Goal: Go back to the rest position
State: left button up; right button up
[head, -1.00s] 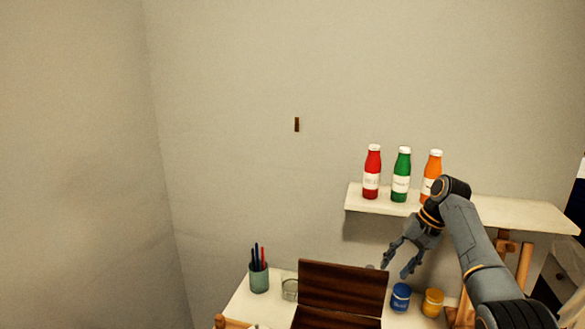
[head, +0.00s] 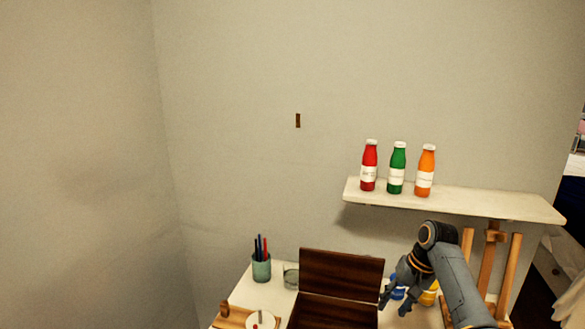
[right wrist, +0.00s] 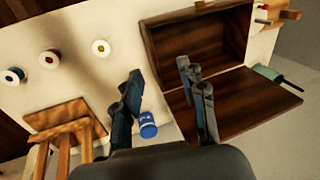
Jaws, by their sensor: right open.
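My right gripper (head: 394,303) is open and empty, low over the table beside the open brown wooden box (head: 341,270). In the head view it partly covers a blue jar (head: 397,293) and a yellow jar (head: 430,293). In the right wrist view the two fingers (right wrist: 160,76) are spread apart with nothing between them. The blue jar (right wrist: 148,126) shows below the left finger there, and the box (right wrist: 235,100) lies to the right. My left gripper is not in view.
A shelf (head: 470,201) on the wall holds red (head: 369,168), green (head: 397,170) and orange (head: 426,173) bottles, above my right arm. A pen cup (head: 261,268) and a glass (head: 290,278) stand left of the box. A wooden stand (head: 487,262) is close right of the arm.

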jog(key=s+a+f+n+h, duration=0.2)
jog(key=s+a+f, duration=0.1)
jog(key=s+f, duration=1.25)
jog(key=s+a+r+n+t, duration=0.1)
jog(key=s+r, duration=0.1)
jog(key=s, duration=1)
jog(key=s+a+r+n+t, duration=0.1)
jog(key=s+r+t, duration=0.15)
jog(key=s, duration=1.05)
notch_tip(320, 180, down, 28)
jog(key=s+r+g, duration=0.1)
jog(key=s+g, duration=0.1)
jog(key=s+d+f+g+h, duration=0.1)
jog(key=s+d+f, duration=0.2)
jog(key=s+f, duration=1.2)
jog(key=shift+s+f+b, duration=0.4)
jog(key=shift+f+b, duration=0.05)
jog(key=shift+f, duration=0.05)
